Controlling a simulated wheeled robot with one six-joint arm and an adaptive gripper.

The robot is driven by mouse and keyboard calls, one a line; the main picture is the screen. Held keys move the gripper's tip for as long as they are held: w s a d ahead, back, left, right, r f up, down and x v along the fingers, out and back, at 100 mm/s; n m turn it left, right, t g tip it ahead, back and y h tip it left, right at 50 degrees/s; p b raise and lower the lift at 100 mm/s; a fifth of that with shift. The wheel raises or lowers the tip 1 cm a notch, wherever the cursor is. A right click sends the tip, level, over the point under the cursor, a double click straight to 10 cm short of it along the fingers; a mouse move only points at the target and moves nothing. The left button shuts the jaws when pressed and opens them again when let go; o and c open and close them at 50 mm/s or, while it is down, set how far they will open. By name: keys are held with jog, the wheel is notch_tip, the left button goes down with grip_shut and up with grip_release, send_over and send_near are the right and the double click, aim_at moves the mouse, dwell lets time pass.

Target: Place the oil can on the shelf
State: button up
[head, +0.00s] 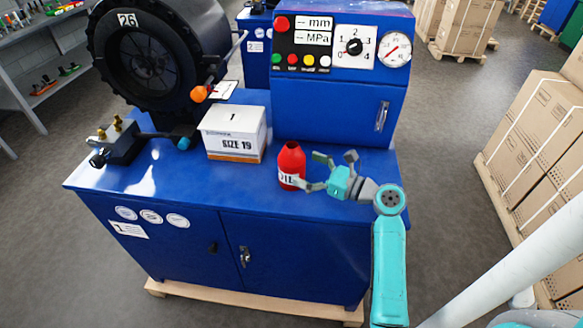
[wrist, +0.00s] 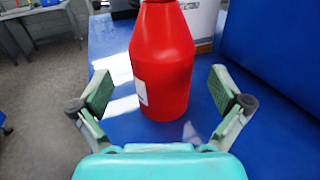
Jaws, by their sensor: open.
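The red oil can (head: 291,163) stands upright on the blue machine's top, near its front edge, with a white label on its side. In the wrist view the can (wrist: 163,65) is large and central, just beyond the fingertips, its top cut off by the frame. My gripper (head: 318,171) is open at the can's right side. In the wrist view its two fingers (wrist: 168,92) are spread wide, one to each side of the can's line, with nothing held. A shelf (head: 50,80) with small items stands at the far left.
A white box marked SIZE 19 (head: 234,133) stands left of the can. The blue control panel (head: 340,75) rises behind. A black crimper head (head: 150,60) and a black fitting block (head: 118,148) are at the left. Stacked cartons (head: 535,140) stand on the right.

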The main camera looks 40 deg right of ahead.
aim_at(292, 160)
jog(key=x, duration=0.4)
jog(key=shift+w+r, duration=0.15)
jog(key=shift+w, duration=0.25)
jog(key=c, duration=1.3)
jog(key=shift+c, duration=0.9)
jog(key=shift+r, duration=0.15)
